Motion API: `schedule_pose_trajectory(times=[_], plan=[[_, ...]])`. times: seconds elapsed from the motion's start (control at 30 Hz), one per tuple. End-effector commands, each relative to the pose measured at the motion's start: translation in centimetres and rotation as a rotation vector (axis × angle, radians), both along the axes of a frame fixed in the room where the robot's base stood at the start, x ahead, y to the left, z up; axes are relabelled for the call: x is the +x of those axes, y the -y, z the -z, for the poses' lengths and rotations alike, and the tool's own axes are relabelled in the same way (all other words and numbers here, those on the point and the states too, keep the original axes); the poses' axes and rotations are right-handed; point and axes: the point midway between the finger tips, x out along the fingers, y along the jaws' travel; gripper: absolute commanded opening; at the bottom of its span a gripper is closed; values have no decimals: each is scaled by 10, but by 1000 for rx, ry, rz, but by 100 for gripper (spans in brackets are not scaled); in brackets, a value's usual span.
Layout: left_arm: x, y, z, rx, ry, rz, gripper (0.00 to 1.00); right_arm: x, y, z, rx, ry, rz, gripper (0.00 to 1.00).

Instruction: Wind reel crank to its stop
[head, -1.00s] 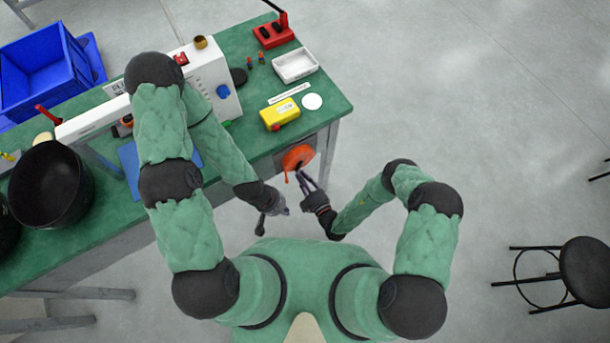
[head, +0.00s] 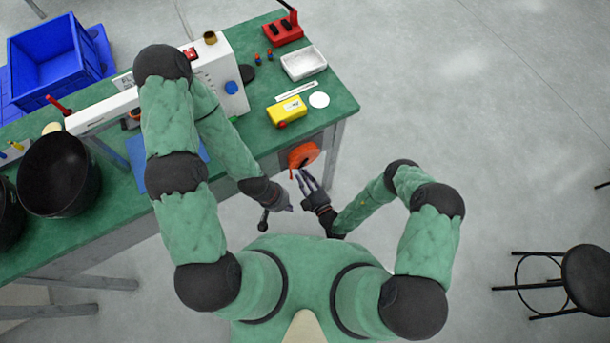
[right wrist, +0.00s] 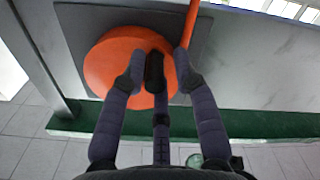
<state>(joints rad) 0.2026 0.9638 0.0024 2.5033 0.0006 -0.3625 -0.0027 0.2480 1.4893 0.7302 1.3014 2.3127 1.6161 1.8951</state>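The orange round reel (head: 304,154) is mounted on the end face of the green bench. A thin orange strip hangs at its left edge in the head view. In the right wrist view the reel (right wrist: 110,62) fills the upper middle, with the orange bar (right wrist: 190,22) at its right. My right gripper (head: 305,175) is just in front of the reel, its fingers spread. In its wrist view the fingers (right wrist: 158,76) overlap the reel's face. A black piece shows between them; I cannot tell whether it is the crank handle or a finger. My left gripper (head: 284,202) is lower left, apart from the reel.
The green bench (head: 345,105) carries a yellow box (head: 287,111), a white tray (head: 304,64), a red holder (head: 283,31) and a white machine (head: 215,65). A blue crate (head: 48,60) is at far left. A black stool (head: 588,275) stands lower right; floor between is clear.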

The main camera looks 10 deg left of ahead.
Motion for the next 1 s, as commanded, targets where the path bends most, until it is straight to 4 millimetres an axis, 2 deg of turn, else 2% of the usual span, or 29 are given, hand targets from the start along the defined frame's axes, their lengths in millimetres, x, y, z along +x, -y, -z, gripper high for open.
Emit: schedule_pose_trajectory(times=[0.3, 0.47, 1.0], plan=[[0, 0, 0, 0, 0, 0, 0, 3, 2, -1, -1, 4, 5, 40], [0, 0, 0, 0, 0, 0, 0, -2, 6, 0, 0, 3, 7, 40], [0, 0, 0, 0, 0, 0, 0, -56, 46, 0, 0, 2, 10, 40]])
